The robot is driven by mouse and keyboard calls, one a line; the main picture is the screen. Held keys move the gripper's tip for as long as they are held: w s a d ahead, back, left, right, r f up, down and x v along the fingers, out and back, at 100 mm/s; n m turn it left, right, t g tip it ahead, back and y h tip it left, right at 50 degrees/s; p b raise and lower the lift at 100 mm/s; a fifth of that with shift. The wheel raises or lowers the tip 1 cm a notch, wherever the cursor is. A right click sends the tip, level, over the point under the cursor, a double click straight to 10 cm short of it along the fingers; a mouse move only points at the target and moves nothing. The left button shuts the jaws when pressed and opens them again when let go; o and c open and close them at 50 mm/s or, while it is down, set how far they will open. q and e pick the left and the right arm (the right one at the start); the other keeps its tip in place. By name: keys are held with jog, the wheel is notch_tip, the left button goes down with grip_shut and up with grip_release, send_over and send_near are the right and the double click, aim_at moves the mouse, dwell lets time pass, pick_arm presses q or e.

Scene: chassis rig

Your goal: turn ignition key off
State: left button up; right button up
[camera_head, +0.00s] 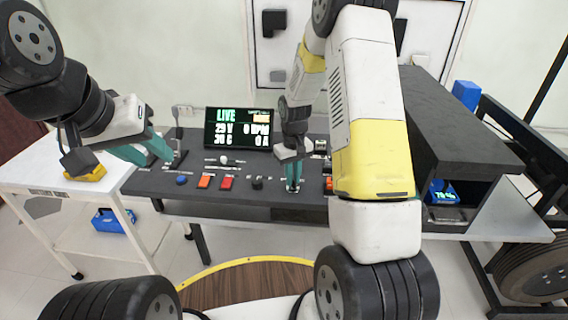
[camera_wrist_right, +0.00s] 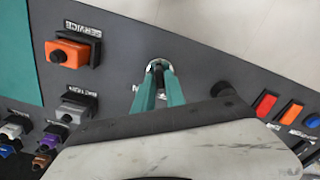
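The ignition key (camera_wrist_right: 157,68) is a small dark piece in a pale round switch on the dark control panel (camera_head: 150,186). My right gripper (camera_head: 293,186) points down at the panel. In the right wrist view its teal fingertips (camera_wrist_right: 158,82) are close together, one on each side of the key, with the key between them. The fingers hide most of the key, and its label is largely covered. My left gripper (camera_head: 148,150) is at the panel's left end, its teal fingers apart, with nothing seen between them.
A screen (camera_head: 238,129) on the panel reads LIVE, 0 RPM. Orange and red buttons (camera_head: 226,183) and a black knob (camera_head: 257,184) lie left of my right gripper. An orange SERVICE connector (camera_wrist_right: 70,53) stands near the key. A white table (camera_head: 60,176) stands at the left.

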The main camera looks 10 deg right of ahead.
jog(key=shift+o, duration=1.3)
jog(key=shift+r, duration=0.1)
notch_tip(320, 180, up, 8)
jog(key=shift+f, duration=0.2)
jog(key=s+r+t, duration=0.2)
jog(key=s+r, duration=0.2)
jog(key=r, duration=0.6)
jog(key=s+a+r+m+t+y, duration=0.1)
jog(key=s+r+t, duration=0.1)
jog(key=s+r, duration=0.4)
jog(key=s+a+r+m+t+y, duration=0.1)
jog(key=s+r, duration=0.5)
jog(key=s, duration=0.8)
jog(key=shift+s+a+r+t, duration=0.15)
jog(key=shift+s+t, duration=0.1)
jog(key=shift+t, duration=0.35)
